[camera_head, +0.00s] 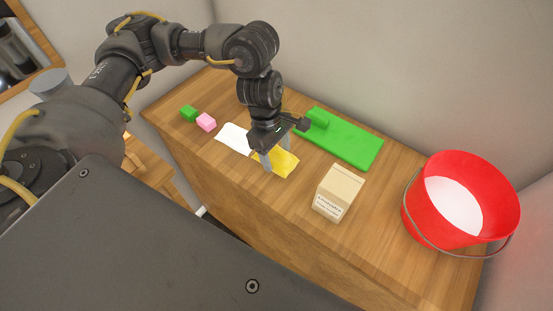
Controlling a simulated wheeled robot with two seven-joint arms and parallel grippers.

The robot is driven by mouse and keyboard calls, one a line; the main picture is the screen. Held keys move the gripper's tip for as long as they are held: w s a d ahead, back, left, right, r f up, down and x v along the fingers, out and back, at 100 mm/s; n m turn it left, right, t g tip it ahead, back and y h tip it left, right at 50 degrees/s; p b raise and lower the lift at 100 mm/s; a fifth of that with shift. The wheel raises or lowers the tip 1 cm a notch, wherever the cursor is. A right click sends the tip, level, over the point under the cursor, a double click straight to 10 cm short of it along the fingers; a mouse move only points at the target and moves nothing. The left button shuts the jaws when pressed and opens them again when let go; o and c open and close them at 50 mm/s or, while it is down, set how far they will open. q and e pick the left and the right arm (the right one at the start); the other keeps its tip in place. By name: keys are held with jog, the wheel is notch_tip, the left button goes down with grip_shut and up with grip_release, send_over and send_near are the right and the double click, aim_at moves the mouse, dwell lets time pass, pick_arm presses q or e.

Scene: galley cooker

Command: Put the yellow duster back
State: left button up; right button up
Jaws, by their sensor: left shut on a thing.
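The yellow duster (284,166) lies low over the wooden counter, under my left gripper. My left gripper (277,158) points down with its fingers shut on the duster. Part of the duster is hidden behind the fingers. I cannot tell whether the duster touches the counter. A white cloth (233,138) lies just left of the duster. My right gripper is not in view.
A beige carton (339,191) and a red bucket (412,199) stand to the right. The counter's (265,213) front strip is clear.

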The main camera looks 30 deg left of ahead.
pick_arm(q)
notch_tip(320, 180, down, 2)
jog(key=shift+f, duration=0.1)
jog(key=o, duration=0.9)
jog(key=shift+b, duration=0.3)
jog(key=shift+r, duration=0.3)
jog(key=r, duration=0.3)
jog(key=a+r, duration=0.1)
jog(key=r, duration=0.3)
jog(key=a+r+b, duration=0.1)
jog(key=r, duration=0.3)
jog(key=shift+w+a+r, duration=0.1)
jog(key=shift+a+r, duration=0.1)
jog(key=shift+r, duration=0.05)
